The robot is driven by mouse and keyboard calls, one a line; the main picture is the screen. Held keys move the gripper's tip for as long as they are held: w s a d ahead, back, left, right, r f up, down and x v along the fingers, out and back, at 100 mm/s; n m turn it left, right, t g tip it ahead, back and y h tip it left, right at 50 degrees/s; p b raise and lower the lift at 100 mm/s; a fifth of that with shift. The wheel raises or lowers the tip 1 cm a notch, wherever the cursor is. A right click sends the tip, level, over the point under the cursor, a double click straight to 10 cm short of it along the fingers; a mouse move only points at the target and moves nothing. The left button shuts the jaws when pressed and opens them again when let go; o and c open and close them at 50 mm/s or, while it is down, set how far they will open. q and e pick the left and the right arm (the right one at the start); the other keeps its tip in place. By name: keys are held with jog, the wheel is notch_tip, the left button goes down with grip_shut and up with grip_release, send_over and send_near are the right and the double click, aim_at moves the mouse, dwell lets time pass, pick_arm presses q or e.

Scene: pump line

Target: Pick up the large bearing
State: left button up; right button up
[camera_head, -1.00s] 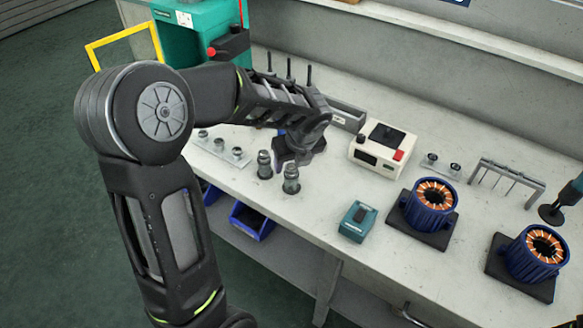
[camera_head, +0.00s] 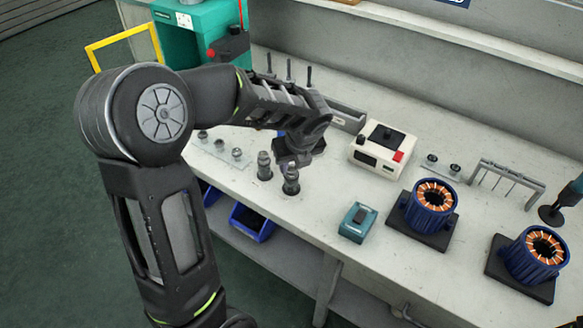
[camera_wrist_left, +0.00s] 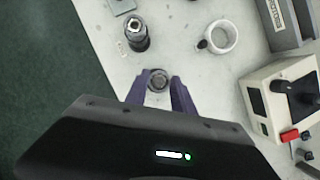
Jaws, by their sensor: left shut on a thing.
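My left gripper (camera_head: 291,164) is at the front edge of the bench, over the nearer of two upright metal cylinders. In the left wrist view its purple fingers (camera_wrist_left: 159,88) are closed around a round grey part (camera_wrist_left: 157,80), seen end-on. This part lines up with the near cylinder (camera_head: 291,182); I cannot tell whether it is the large bearing or the cylinder's top. A pale ring (camera_wrist_left: 222,37) lies on the bench beyond the fingers, with a small dark piece touching it. The ring is hidden behind my arm in the head view.
The other cylinder (camera_head: 264,166) stands close to the left. A white box with a red button (camera_head: 378,148) and a teal box (camera_head: 357,222) are to the right. Two blue copper-wound stators (camera_head: 433,197) (camera_head: 537,254) sit further right. Blue bins (camera_head: 252,221) hang below the edge.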

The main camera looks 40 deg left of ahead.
aim_at(291, 173)
pick_arm(q)
notch_tip(291, 173, up, 10)
dwell(0.6)
jog(key=shift+s, duration=0.1)
dwell(0.4)
